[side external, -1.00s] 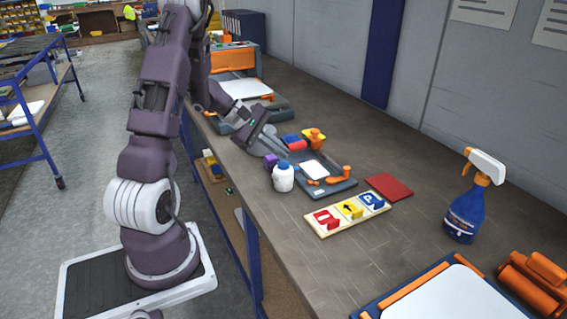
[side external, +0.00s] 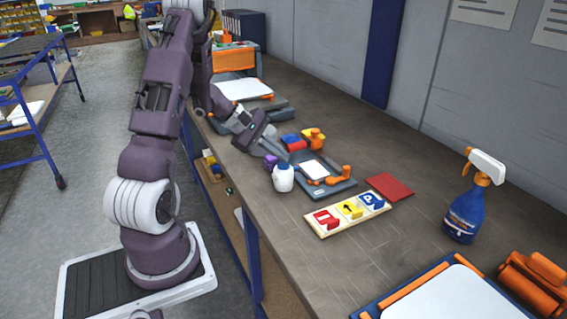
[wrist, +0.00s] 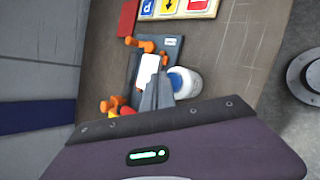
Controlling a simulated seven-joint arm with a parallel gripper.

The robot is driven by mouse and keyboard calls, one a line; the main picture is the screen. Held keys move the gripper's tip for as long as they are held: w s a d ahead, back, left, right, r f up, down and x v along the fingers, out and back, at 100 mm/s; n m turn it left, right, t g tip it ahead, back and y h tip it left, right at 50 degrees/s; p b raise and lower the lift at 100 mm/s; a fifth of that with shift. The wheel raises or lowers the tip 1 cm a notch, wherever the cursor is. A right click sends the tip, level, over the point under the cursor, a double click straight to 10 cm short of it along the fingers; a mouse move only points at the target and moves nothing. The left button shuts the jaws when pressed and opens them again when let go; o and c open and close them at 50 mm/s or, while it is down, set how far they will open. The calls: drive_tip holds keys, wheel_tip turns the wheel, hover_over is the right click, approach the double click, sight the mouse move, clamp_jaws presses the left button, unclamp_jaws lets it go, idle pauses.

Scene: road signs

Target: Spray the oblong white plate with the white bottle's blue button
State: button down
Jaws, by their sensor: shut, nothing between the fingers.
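The white bottle (side external: 283,181) with a blue top stands on the bench at the near left corner of a grey tray (side external: 341,185). It also shows in the wrist view (wrist: 188,84), just right of my fingers. The oblong white plate (side external: 313,169) lies in the tray; in the wrist view the plate (wrist: 148,72) is just beyond and left of my fingertips. My gripper (side external: 275,157) is shut and empty, low behind the bottle; its closed fingers (wrist: 158,82) show in the wrist view. Whether they touch the bottle I cannot tell.
Orange fittings (side external: 343,175) sit on the tray, with red, blue and yellow parts behind it. A sign board (side external: 347,213), a red pad (side external: 390,187) and a blue spray bottle (side external: 468,205) are to the right. The bench between board and spray bottle is clear.

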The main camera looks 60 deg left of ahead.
sight(280, 163)
drive_tip(key=shift+f, duration=0.15)
wheel_tip(280, 163, up, 8)
drive_tip(key=shift+f, duration=0.2)
idle(0.9)
idle(2.2)
